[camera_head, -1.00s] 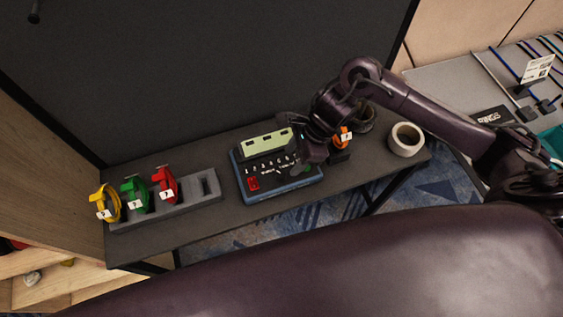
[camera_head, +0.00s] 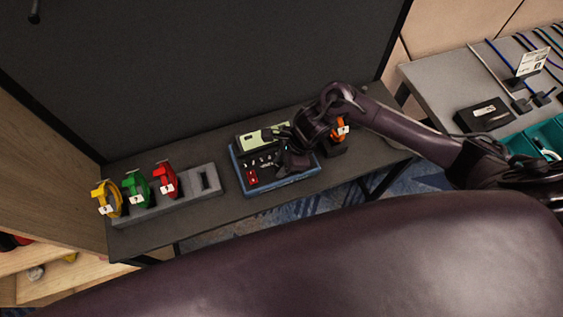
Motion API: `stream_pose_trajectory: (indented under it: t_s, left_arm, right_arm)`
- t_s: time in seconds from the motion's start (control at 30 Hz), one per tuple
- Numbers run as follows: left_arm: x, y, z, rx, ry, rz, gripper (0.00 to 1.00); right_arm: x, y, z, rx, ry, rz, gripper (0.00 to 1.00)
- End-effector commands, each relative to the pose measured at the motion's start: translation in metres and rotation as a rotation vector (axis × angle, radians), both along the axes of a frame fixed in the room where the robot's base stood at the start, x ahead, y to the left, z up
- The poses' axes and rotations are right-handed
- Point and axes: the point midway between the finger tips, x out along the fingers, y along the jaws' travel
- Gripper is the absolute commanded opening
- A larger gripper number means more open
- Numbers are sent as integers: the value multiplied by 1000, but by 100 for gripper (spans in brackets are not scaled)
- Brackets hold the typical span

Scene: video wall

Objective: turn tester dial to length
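The tester (camera_head: 242,176) is a blue-edged box with a pale green screen panel (camera_head: 258,138), small white markings and a red part (camera_head: 252,176) on its dark face. It lies on the dark table. My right gripper (camera_head: 284,164) is over the right part of the tester's face, pointing down and left. It covers that part of the face, so the dial is hidden or too small to make out. Whether the fingers touch anything does not show, nor whether they are open or shut. My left gripper is not in view.
A grey rack (camera_head: 180,207) at the left holds yellow (camera_head: 107,198), green (camera_head: 136,190) and red (camera_head: 165,180) tagged coils. An orange tagged item (camera_head: 339,128) is behind my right arm. A grey side table (camera_head: 450,92) holds cables and a black box (camera_head: 484,115).

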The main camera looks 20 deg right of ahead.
Motion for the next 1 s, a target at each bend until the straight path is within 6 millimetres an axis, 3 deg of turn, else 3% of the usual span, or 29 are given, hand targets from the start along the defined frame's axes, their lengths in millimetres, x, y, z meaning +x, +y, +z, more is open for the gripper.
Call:
stream_pose_trajectory:
  t_s: [0.03,0.17,0.57,1.0]
  left_arm:
    - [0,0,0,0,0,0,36]
    - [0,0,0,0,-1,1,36]
    - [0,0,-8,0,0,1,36]
    - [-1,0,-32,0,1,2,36]
  right_arm:
    - [0,0,0,0,0,0,22]
    - [0,0,0,0,0,0,5]
    - [-1,-1,-2,-1,-2,-82,5]
    - [-3,1,-2,-1,-3,-449,5]
